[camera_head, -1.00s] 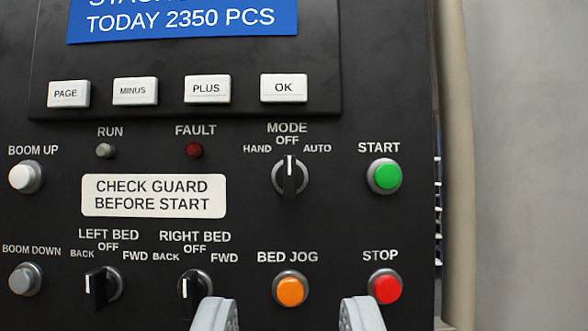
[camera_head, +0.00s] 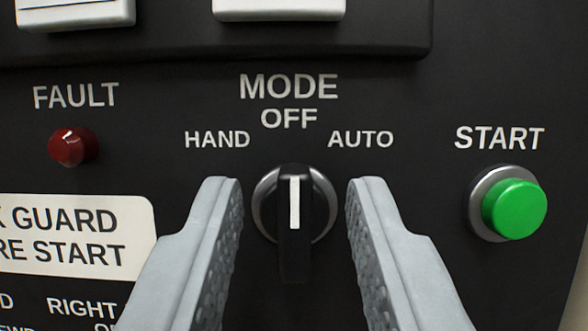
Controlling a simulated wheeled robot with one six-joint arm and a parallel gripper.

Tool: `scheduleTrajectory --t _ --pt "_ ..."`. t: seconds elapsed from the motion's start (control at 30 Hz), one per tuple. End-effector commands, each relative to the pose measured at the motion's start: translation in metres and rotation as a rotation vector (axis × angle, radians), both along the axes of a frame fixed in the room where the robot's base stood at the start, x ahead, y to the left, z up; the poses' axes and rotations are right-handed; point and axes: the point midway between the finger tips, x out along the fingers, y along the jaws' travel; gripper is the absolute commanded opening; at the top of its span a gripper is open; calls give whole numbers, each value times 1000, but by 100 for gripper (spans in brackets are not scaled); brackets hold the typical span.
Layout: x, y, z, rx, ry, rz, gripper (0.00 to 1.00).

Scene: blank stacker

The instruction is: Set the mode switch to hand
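The mode switch (camera_head: 294,222) is a black rotary knob with a white pointer line and a metal ring, on the black panel. Its pointer stands upright, toward OFF. The label HAND (camera_head: 217,139) is at its upper left and AUTO at its upper right. My gripper (camera_head: 294,190) is open, with one grey finger on each side of the knob. Gaps show between both fingers and the knob; I cannot tell how far the fingertips are from the panel.
The green START button (camera_head: 514,209) is to the right of my right finger. The red FAULT lamp (camera_head: 74,147) and a white guard notice (camera_head: 75,236) are to the left. White keys (camera_head: 279,9) sit on a raised ledge above.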

Motion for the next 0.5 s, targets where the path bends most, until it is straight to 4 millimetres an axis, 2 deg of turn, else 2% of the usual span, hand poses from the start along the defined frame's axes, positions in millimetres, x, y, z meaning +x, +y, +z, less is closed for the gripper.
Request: scheduleTrajectory --t 0.33,0.5 --pt "3 0 2 0 -1 0 32" --pt "3 0 2 0 0 0 0"
